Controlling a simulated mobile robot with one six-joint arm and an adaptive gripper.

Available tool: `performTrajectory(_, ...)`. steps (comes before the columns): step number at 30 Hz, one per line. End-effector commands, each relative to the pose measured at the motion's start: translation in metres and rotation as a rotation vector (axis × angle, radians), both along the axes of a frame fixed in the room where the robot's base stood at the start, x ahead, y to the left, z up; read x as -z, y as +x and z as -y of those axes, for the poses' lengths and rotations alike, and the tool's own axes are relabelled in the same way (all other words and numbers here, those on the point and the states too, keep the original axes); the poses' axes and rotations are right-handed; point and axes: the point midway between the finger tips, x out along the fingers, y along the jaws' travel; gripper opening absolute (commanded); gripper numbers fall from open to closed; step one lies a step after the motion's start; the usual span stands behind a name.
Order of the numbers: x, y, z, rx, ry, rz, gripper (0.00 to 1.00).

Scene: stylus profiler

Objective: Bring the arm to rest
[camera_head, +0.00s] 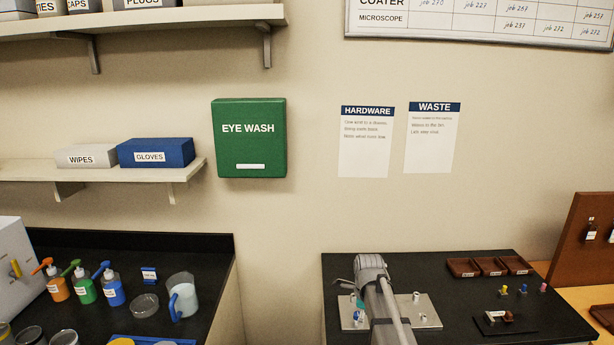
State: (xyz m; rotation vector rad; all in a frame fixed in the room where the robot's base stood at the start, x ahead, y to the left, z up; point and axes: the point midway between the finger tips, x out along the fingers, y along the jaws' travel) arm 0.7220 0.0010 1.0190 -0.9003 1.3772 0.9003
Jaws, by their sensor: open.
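My arm (385,305) reaches up from the bottom edge over the dark bench on the right, its grey wrist (370,268) above a light metal plate (428,318). My gripper (346,286) is mostly hidden; only a small dark part seems to show at the wrist's left side. It is open. The wrist covers part of the plate, and a small blue-teal item (358,305) shows beside it. I cannot tell whether the gripper touches anything there.
Three brown trays (490,267) stand at the bench's back right, with small coloured pieces (523,289) and a dark stand (495,326) nearer. A gap separates this bench from the left bench (215,250), which holds bottles (84,288) and a jug (184,293). A brown board (585,260) stands right.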

Motion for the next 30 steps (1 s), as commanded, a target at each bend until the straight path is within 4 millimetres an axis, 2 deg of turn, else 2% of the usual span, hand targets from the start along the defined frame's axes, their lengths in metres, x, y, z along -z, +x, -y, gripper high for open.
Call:
performTrajectory(1,0.000,-0.011,0.000,-0.065,0.000,0.000,0.71)
performTrajectory(30,0.000,-0.141,0.001,-1.462,0.000,-0.001,0.71)
